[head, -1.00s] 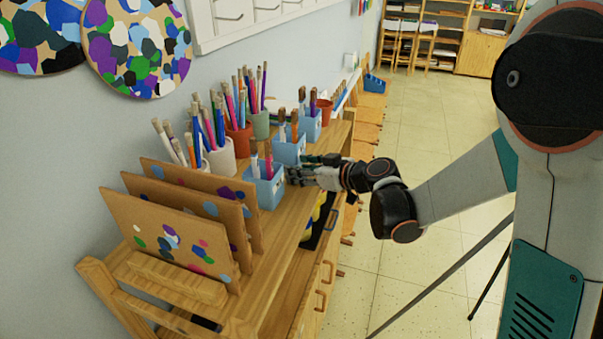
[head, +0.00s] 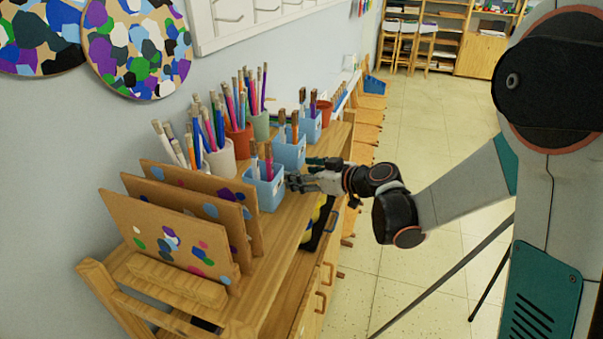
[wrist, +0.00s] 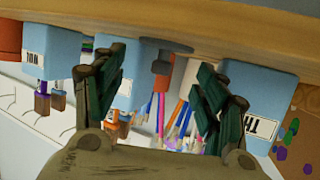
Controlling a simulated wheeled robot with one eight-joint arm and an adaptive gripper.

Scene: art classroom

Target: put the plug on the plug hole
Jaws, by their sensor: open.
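My gripper (head: 291,182) is open over the wooden shelf top, beside the nearest light blue box and close to the middle one. In the wrist view my gripper (wrist: 160,85) has its two dark green fingers spread apart. A small dark grey object (wrist: 162,66), possibly the plug, shows in the gap between the fingers, near the shelf surface. I cannot tell whether the fingers touch it. In the head view the gripper hides that spot. I cannot make out a plug hole in either view.
Light blue boxes with brushes (head: 264,190) (head: 289,153) stand close to the gripper. Painted boards (head: 165,240) lean at the near end of the shelf top (head: 285,250). Open floor (head: 430,150) lies to the right.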

